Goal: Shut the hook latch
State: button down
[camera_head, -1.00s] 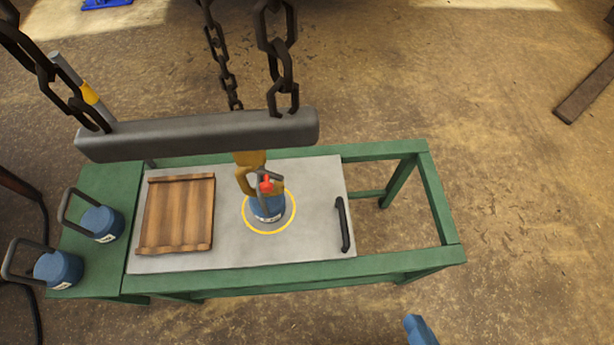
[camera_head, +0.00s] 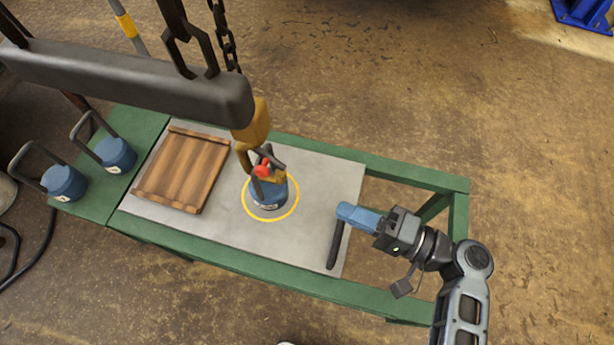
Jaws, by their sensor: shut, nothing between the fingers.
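The yellow hook (camera_head: 243,158) hangs below the grey beam, at the blue weight (camera_head: 271,195). A red part (camera_head: 262,169), seemingly the hook's latch, shows at the hook's mouth, next to the weight's dark handle. Whether the latch is open or shut is too small to tell. The weight is inside a yellow ring on the grey plate (camera_head: 225,225). My gripper (camera_head: 345,212) has blue fingers, is shut and empty, and points left. In the picture it is right of the hook and weight, over the top of the plate's black handle (camera_head: 335,245).
The grey beam (camera_head: 120,80) and chains (camera_head: 180,40) hang over the left and back of the green table (camera_head: 320,288). Two blue weights (camera_head: 116,153) (camera_head: 63,182) stand at the left. The frame's right end is open.

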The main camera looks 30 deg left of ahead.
send_near(266, 176)
jog(key=a, duration=0.7)
jog(key=shift+w+f+g, duration=0.15)
jog(key=shift+f+g, duration=0.05)
jog(key=shift+g, duration=0.1)
jog(key=shift+a+f+b, duration=0.5)
jog(key=shift+f+b, duration=0.05)
jog(key=shift+b, duration=0.65)
jog(key=shift+a, duration=0.1)
jog(key=shift+a+r, duration=0.1)
jog(key=shift+r, duration=0.1)
